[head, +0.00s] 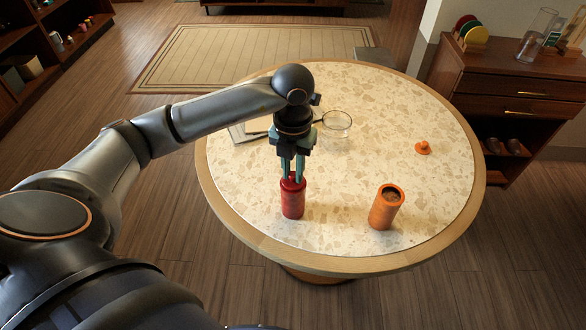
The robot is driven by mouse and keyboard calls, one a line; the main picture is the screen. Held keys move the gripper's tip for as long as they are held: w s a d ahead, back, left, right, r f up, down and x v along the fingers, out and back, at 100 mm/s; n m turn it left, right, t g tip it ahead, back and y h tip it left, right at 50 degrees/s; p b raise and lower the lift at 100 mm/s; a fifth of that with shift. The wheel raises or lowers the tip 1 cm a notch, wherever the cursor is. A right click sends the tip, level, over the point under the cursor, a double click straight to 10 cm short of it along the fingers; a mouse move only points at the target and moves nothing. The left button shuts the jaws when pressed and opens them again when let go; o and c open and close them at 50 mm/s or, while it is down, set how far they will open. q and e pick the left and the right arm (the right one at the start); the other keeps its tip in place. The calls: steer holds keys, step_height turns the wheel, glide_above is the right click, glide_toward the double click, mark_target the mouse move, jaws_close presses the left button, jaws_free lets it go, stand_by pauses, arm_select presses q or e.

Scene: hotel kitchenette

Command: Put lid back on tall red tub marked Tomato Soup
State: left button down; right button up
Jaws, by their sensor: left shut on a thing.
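The tall red tub (293,202) stands upright near the front middle of the round table. My left gripper (292,176) points straight down over its top. Its fingers are shut on a small red part at the tub's top, which looks like the knob of the red lid. The fingers hide most of the lid, and I cannot tell whether it is fully seated on the rim. Any writing on the tub is too small to read. My right gripper is not in view.
An open orange tub (386,209) stands to the right, with dark contents. An orange lid (423,148) lies farther back right. A clear glass bowl (337,124) stands behind my gripper. The table's (430,190) right side is mostly clear. A wooden cabinet (500,90) stands beyond it.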

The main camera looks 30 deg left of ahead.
arm_select(q)
steer(key=shift+f, duration=0.1)
stand_by(0.6)
steer(key=c, duration=0.7)
jaws_free()
steer(key=shift+o, duration=0.3)
steer(key=o, duration=0.4)
steer(key=shift+o, duration=0.2)
steer(key=shift+r+p, duration=2.45)
steer(key=shift+r, duration=1.1)
